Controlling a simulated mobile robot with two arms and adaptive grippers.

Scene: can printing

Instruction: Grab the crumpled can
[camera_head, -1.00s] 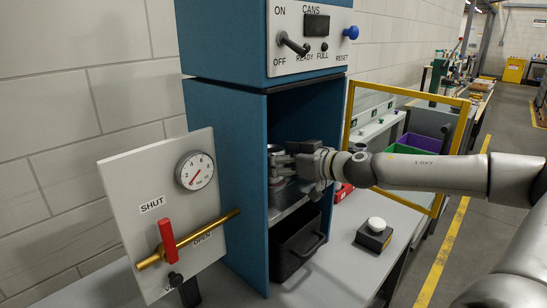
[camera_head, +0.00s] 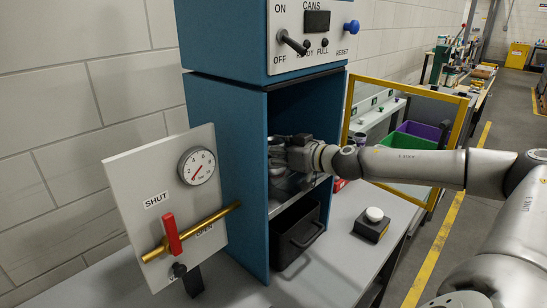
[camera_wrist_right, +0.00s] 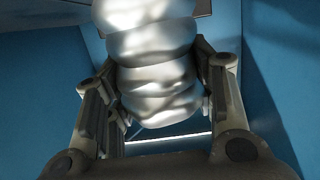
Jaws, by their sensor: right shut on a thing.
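The crumpled can (camera_wrist_right: 155,70) is silvery with dented, wavy sides. In the right wrist view it sits between the two fingers of my right gripper (camera_wrist_right: 160,105), which is shut on it. In the head view my right gripper (camera_head: 283,153) reaches inside the open blue cabinet (camera_head: 222,150), and the fingers and the cabinet's shadow mostly hide the can. I cannot tell whether the can still touches the shelf. My left gripper is not in view.
A yellow-framed door (camera_head: 458,150) stands open to the right of the cabinet. A black bin (camera_head: 298,240) sits below the shelf. A white button on a black box (camera_head: 373,222) is on the table. A valve panel (camera_head: 160,195) stands to the left.

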